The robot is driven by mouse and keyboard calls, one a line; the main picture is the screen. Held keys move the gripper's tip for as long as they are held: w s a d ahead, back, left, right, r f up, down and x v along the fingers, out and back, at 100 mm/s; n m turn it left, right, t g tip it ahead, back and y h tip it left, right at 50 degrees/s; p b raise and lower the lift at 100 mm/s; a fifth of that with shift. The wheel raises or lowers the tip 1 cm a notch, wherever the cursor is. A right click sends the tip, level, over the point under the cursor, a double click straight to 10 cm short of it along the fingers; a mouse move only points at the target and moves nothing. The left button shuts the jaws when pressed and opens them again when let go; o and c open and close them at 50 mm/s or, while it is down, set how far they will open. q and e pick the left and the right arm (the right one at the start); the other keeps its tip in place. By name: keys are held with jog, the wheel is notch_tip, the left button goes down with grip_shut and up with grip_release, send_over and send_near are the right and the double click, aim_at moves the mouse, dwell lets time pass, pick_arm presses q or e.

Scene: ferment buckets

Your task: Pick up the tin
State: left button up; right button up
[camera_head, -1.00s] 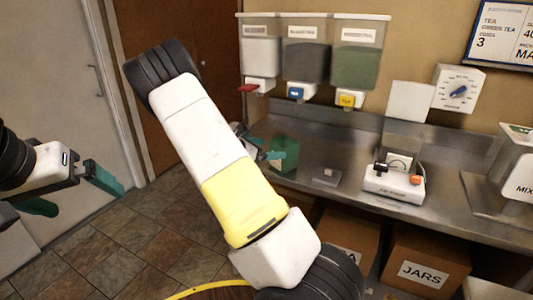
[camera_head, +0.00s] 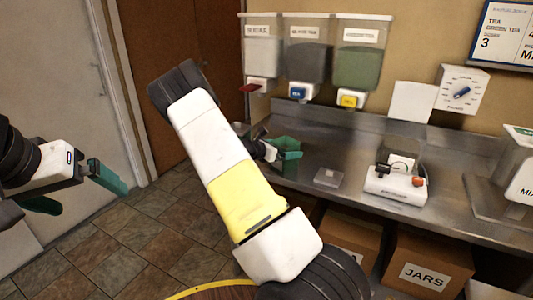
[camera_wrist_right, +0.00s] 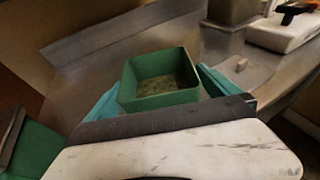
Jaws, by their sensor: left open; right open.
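The tin is an open, square green box (camera_head: 288,147) on the metal counter, and it also shows in the right wrist view (camera_wrist_right: 160,82) with some dark green stuff on its bottom. My right gripper (camera_wrist_right: 158,95) is open, with one teal finger to either side of the tin; whether the fingers touch its walls I cannot tell. In the head view my right arm partly hides this gripper. My left gripper (camera_head: 92,197) is open and empty at the far left, well away from the counter.
Dispensers (camera_head: 307,55) with colored taps hang above on the wall. A cardboard box marked JARS (camera_head: 428,268) is under the counter.

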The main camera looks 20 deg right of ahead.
jog(key=c, duration=1.6)
jog(key=shift+c, duration=0.4)
